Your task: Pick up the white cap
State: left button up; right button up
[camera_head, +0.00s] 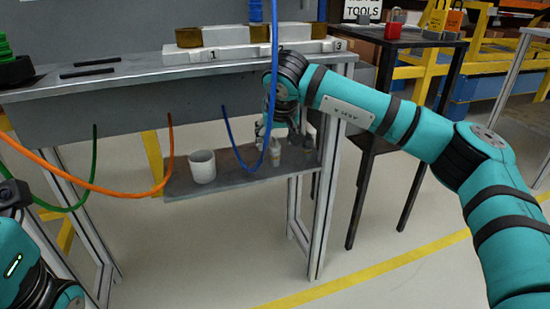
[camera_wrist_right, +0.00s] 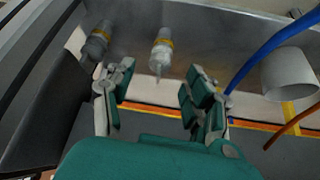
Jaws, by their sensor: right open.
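A white, open-topped cylinder, cup- or cap-like (camera_head: 202,168), stands on the left part of the lower shelf (camera_head: 230,183). It also shows at the right of the wrist view (camera_wrist_right: 289,74). No separate white cap can be made out. My right gripper (camera_head: 274,132) is over the right part of this shelf, well to the right of the cylinder. In the wrist view its fingers (camera_wrist_right: 158,78) are apart and empty. My left gripper is outside the frame.
A second similar bottle (camera_wrist_right: 97,43) stands beside the left finger in the wrist view. A metal leg (camera_head: 324,200) stands at the right.

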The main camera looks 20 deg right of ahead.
aim_at(275, 141)
jog(key=b+x, duration=0.1)
jog(key=x, duration=0.3)
jog(key=shift+f, duration=0.1)
grip_shut()
